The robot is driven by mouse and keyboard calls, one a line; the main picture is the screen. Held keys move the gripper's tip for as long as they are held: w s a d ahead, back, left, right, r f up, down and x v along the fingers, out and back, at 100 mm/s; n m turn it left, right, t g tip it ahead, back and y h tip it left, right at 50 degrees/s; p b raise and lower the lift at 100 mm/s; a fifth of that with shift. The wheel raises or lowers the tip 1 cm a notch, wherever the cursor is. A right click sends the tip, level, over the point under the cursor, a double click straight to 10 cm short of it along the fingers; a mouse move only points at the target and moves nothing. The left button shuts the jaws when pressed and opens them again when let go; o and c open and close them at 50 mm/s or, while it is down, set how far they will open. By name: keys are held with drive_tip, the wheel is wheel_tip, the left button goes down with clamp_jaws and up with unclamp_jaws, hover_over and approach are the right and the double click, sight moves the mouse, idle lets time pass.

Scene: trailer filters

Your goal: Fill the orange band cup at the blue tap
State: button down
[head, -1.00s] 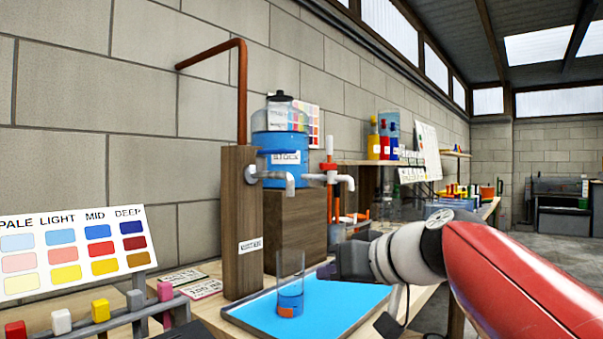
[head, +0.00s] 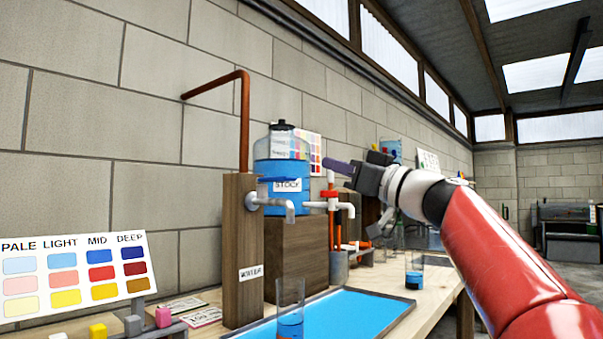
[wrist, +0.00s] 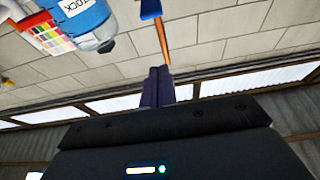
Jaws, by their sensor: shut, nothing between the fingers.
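A clear cup (head: 290,308) with blue liquid in its lower part stands upright at the blue tray (head: 345,308), under the water tap (head: 272,203). The bottom picture edge cuts off its base, so no orange band shows on it now. The tap juts from a wooden post (head: 242,250) labelled water; a blue bar (head: 270,180) shows above it. My gripper (head: 335,168) is shut and empty, raised to the right of the tap, about level with the stock jar. In the wrist view its fingers (wrist: 157,88) are together with nothing between them.
The stock jar (head: 283,158) stands on a wooden block behind the taps. A second tap with a red handle (head: 330,194) is below my gripper. Another cup with dark blue liquid (head: 414,280) stands on the bench right of the tray. A colour chart (head: 75,268) is at left.

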wheel_tip(320, 180, up, 4)
drive_tip(key=p, duration=0.6)
hover_over(277, 179)
drive_tip(key=s+d, duration=0.1)
drive_tip(key=d, duration=0.3)
drive_tip(key=shift+s+d+f+b, duration=0.15)
drive_tip(key=shift+f+b, duration=0.85)
drive_tip(key=shift+f, duration=1.35)
